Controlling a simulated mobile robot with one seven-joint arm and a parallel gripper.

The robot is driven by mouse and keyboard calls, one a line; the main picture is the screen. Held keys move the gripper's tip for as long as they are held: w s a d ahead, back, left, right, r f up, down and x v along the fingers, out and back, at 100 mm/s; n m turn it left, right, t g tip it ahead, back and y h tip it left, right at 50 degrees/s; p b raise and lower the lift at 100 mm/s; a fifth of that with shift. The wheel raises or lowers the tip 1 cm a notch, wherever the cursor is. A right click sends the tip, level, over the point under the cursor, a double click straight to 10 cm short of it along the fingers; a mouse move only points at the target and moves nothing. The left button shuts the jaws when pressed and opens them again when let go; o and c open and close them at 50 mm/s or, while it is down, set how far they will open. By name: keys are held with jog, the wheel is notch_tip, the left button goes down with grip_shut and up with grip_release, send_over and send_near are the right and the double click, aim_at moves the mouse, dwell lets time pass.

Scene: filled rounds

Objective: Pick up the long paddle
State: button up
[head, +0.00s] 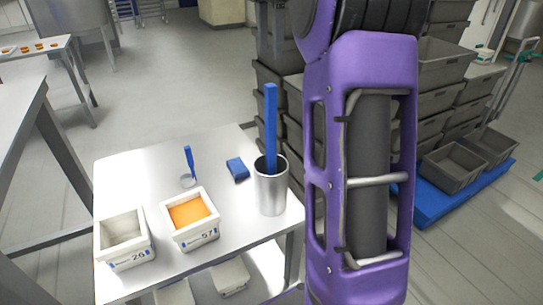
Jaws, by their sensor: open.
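The long paddle (271,125) is a straight blue bar. It stands almost upright in a metal cylinder (271,194) at the right side of the small steel table (140,178). Its upper part rises well above the rim, and its lower end is hidden inside the cylinder. My purple arm fills the picture just right of the cylinder, apart from the paddle in the picture. My gripper is not in view.
On the table are a white box with orange contents (190,212), an empty-looking white box (122,241), a blue-handled ladle (189,163) and a blue block (237,169). Grey crates (447,100) are stacked behind. Open floor (180,75) lies beyond the table.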

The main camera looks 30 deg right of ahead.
aim_at(271, 101)
notch_tip(271, 101, down, 14)
jog(key=b, duration=0.2)
jog(key=shift+w+d+r+b, duration=0.1)
jog(key=shift+b, duration=0.25)
jog(key=shift+c, duration=0.3)
grip_shut()
